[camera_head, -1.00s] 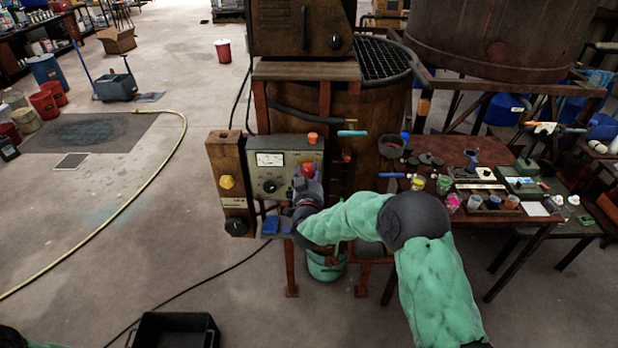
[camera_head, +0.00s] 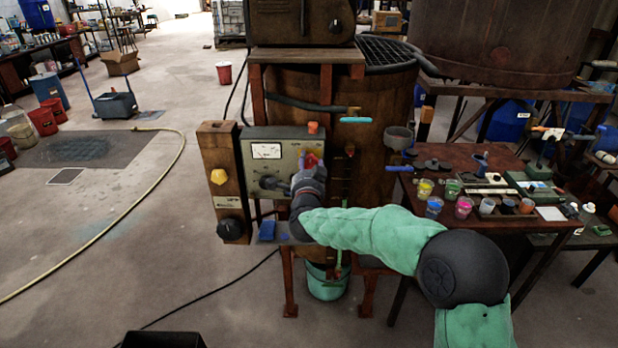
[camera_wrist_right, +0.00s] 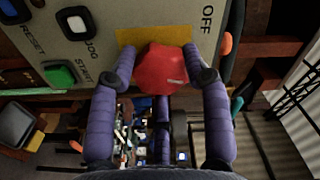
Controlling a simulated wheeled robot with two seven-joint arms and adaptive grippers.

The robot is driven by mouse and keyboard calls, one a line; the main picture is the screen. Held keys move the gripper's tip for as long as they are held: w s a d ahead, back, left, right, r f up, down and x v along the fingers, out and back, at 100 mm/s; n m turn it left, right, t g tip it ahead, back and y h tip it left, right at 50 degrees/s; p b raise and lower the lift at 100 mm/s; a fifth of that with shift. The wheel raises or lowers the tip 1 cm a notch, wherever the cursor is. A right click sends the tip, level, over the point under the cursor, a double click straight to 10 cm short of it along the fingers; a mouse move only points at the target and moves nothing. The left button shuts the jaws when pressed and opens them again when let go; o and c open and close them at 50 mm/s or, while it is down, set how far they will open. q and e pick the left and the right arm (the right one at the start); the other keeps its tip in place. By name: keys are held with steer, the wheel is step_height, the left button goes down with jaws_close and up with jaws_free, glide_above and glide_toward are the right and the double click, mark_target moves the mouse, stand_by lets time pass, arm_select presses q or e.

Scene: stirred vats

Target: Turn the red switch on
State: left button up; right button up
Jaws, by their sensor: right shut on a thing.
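The red switch (camera_wrist_right: 162,68) is a faceted knob on a yellow plate on the grey control panel (camera_head: 262,170). In the wrist view, "OFF" is printed on the panel to its right. In the head view the switch (camera_head: 311,160) shows as a small red patch on the panel's right side. My right gripper (camera_wrist_right: 160,62) has one purple finger on each side of the knob and is shut on it. In the head view my right gripper (camera_head: 308,172) hides the panel's lower right. The switch's setting is hard to tell. My left gripper is not in view.
Green START (camera_wrist_right: 60,73) and white JOG (camera_wrist_right: 74,22) buttons sit left of the switch in the wrist view. A wooden post with a yellow knob (camera_head: 218,176) stands left of the panel. A table (camera_head: 470,158) with several cups stands to the right.

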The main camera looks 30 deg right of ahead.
steer(key=m+b, duration=0.4)
steer(key=b, duration=0.1)
steer(key=shift+a+f+m, duration=0.1)
steer(key=shift+f+m, duration=0.2)
steer(key=shift+f, duration=0.05)
steer(key=shift+r+m+b, duration=0.15)
steer(key=shift+m+b, duration=0.35)
steer(key=shift+b, duration=0.05)
steer(key=o, duration=1.1)
steer(key=shift+r, duration=0.15)
steer(key=shift+o, duration=0.2)
steer(key=v, duration=1.2)
